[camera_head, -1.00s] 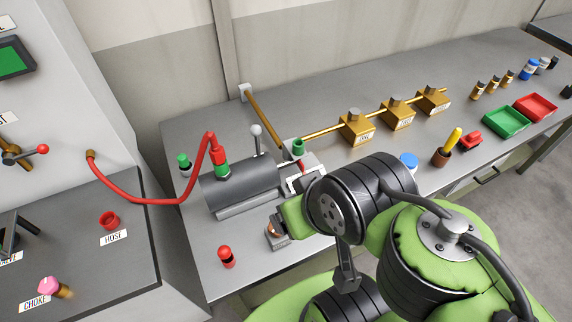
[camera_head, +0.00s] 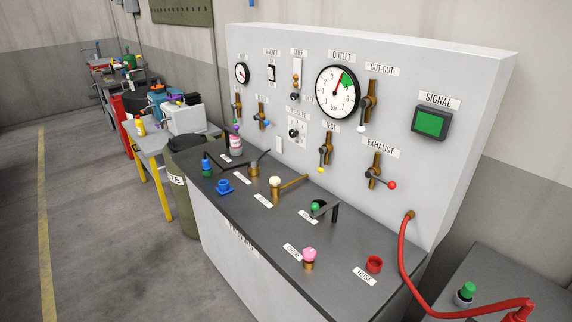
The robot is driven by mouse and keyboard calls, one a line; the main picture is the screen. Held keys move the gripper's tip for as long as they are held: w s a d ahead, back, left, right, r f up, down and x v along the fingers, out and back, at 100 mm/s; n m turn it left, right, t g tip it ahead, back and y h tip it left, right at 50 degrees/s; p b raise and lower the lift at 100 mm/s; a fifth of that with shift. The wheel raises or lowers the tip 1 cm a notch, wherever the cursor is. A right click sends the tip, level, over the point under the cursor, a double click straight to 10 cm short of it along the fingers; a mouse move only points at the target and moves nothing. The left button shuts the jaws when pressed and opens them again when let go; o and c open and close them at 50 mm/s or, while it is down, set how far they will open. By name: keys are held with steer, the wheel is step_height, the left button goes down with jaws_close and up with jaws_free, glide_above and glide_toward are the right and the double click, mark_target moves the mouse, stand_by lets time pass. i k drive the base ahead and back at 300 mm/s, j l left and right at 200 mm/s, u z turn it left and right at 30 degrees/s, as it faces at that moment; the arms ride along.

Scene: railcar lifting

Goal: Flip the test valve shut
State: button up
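The test valve (camera_head: 326,150) is a brass valve on the upright grey panel (camera_head: 455,75), below its TEST label. Its lever points down and ends in a yellow knob (camera_head: 321,170). The OUTLET gauge (camera_head: 337,92) is above it, with its needle near a green zone. The SIGNAL box (camera_head: 431,122) shows green. My gripper and arm are not in this view.
The cut-out valve (camera_head: 368,105) and the exhaust valve (camera_head: 375,168) with a red knob are to the right of the test valve. The dark bench top (camera_head: 290,225) holds several knobs and levers. A red hose (camera_head: 404,262) runs at the right.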

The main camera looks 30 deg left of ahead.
mark_target(323, 149)
steer(key=u, duration=1.05)
steer(key=j+u, duration=0.1)
steer(key=j, duration=1.25)
steer(key=i+j+u, duration=0.1)
steer(key=i+j, duration=0.5)
steer(key=i+j+u, duration=0.1)
steer(key=i+j, duration=0.45)
steer(key=i, duration=0.3)
steer(key=i+l, duration=0.25)
steer(key=i, duration=0.25)
steer(key=i+l+u, duration=0.15)
steer(key=i, duration=0.35)
steer(key=i+l, duration=0.05)
steer(key=l, duration=0.05)
